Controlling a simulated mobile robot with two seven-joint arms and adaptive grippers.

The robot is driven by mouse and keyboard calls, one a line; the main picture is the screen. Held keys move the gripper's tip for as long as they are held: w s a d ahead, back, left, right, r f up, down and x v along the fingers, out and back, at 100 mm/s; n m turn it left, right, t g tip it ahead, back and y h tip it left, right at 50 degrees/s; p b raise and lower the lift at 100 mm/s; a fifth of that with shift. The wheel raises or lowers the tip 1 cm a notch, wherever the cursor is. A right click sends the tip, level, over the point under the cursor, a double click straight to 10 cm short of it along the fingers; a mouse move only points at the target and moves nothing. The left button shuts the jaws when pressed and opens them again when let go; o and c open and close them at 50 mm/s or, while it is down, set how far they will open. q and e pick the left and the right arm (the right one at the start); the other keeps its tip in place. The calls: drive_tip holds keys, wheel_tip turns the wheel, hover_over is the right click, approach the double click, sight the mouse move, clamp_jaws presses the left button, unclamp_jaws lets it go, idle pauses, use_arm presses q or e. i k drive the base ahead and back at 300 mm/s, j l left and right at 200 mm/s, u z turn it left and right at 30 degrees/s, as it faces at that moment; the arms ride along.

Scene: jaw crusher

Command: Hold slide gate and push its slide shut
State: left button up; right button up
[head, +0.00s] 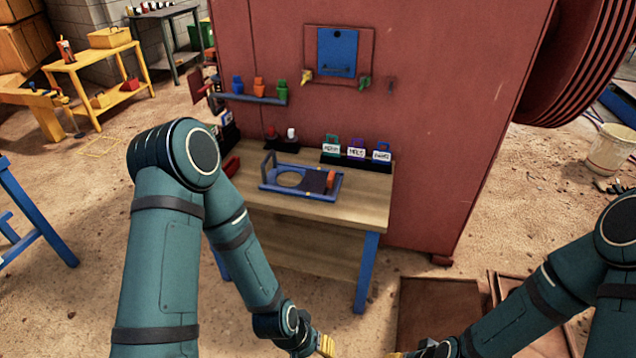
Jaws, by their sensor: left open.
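The slide gate is a blue frame (281,189) lying flat on the wooden workbench (352,205). The round opening (291,179) shows uncovered to the left of the slide. My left gripper (326,346), with yellow fingers, is open at the bottom edge, in front of and below the bench, apart from the gate. My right gripper (398,355) barely shows at the bottom edge; its fingers are mostly cut off.
Labelled padlock-like items (356,150) stand in a dark holder at the bench's back right. Red and white small items (282,138) stand at the back. A red machine wall (440,120) rises behind the bench. A blue rail (252,98) with coloured items juts from it.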

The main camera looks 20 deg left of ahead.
sight(316, 182)
drive_tip(key=i+j, duration=0.25)
drive_tip(key=j, duration=0.15)
drive_tip(key=i+j+z, duration=0.15)
drive_tip(key=j, duration=0.25)
drive_tip(key=i+j, duration=0.35)
drive_tip(key=j+z, duration=0.05)
drive_tip(key=j, duration=0.05)
